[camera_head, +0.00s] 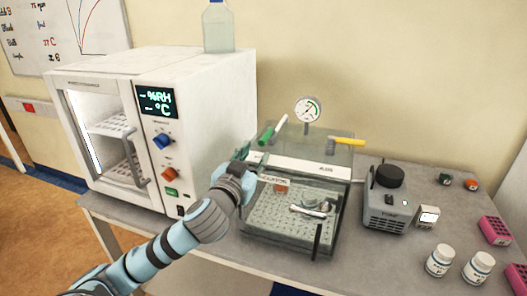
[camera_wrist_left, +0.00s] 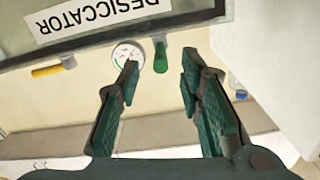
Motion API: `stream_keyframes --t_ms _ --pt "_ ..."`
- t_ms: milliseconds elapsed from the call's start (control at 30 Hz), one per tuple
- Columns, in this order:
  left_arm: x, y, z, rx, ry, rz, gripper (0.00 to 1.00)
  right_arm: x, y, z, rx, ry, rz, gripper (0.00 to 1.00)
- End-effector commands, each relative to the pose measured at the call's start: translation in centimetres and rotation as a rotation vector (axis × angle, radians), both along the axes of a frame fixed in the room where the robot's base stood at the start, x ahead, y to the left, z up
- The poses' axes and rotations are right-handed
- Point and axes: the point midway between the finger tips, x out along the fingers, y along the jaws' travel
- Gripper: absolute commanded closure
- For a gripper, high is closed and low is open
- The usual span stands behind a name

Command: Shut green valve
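The green valve (camera_head: 272,131) is a green handle on the back left of the clear desiccator's top (camera_head: 330,150), tilted diagonally in the head view. In the left wrist view, which shows the desiccator label upside down, the green valve (camera_wrist_left: 161,57) lies between the lines of my two fingers, beyond or level with their tips. My left gripper (camera_wrist_left: 160,68) is open and empty, with a wide gap between its dark green fingers. In the head view my left gripper (camera_head: 242,153) is at the desiccator's left side, partly hidden by my wrist. My right gripper is not in view.
A yellow valve (camera_head: 348,141) and a pressure gauge (camera_head: 308,108) are also on the desiccator's top. A white incubator (camera_head: 215,95) stands close on the left. A grey device (camera_head: 385,205), white bottles (camera_head: 440,260) and pink racks (camera_head: 494,231) are on the right.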

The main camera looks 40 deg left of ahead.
Motion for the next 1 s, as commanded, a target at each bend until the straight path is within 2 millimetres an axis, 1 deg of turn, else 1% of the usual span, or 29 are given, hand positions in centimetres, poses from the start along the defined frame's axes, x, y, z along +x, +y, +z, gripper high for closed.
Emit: stream_keyframes --t_ms 33,100,200,300,433,633,667,700,867,1000 --pt "1.3 0.5 0.8 -0.007 -0.004 0.003 0.66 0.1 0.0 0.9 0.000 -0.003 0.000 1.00" --pt "3.0 1.1 0.8 -0.005 -0.001 0.002 0.66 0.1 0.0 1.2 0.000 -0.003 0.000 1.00" --pt "4.9 1.7 0.8 -0.003 -0.001 0.000 0.66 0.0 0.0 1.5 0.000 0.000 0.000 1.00" --pt "6.1 2.1 0.8 -0.001 0.000 -0.001 0.66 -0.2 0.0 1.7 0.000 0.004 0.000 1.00" --pt "6.8 2.3 0.6 0.000 0.000 -0.002 0.66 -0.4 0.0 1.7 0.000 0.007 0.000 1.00" --pt "6.9 2.3 0.6 0.001 0.001 -0.002 0.66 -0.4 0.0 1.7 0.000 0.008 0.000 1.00" --pt "6.9 2.3 0.6 0.001 0.001 -0.002 0.68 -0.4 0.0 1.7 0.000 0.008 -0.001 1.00" --pt "6.8 2.3 0.6 0.001 0.001 -0.002 0.74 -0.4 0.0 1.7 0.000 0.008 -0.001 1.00" --pt "6.8 2.3 0.6 0.002 0.001 -0.002 1.00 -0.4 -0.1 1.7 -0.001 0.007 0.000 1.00" --pt "6.8 2.3 0.6 0.002 0.001 -0.002 1.00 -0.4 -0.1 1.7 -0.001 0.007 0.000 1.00"
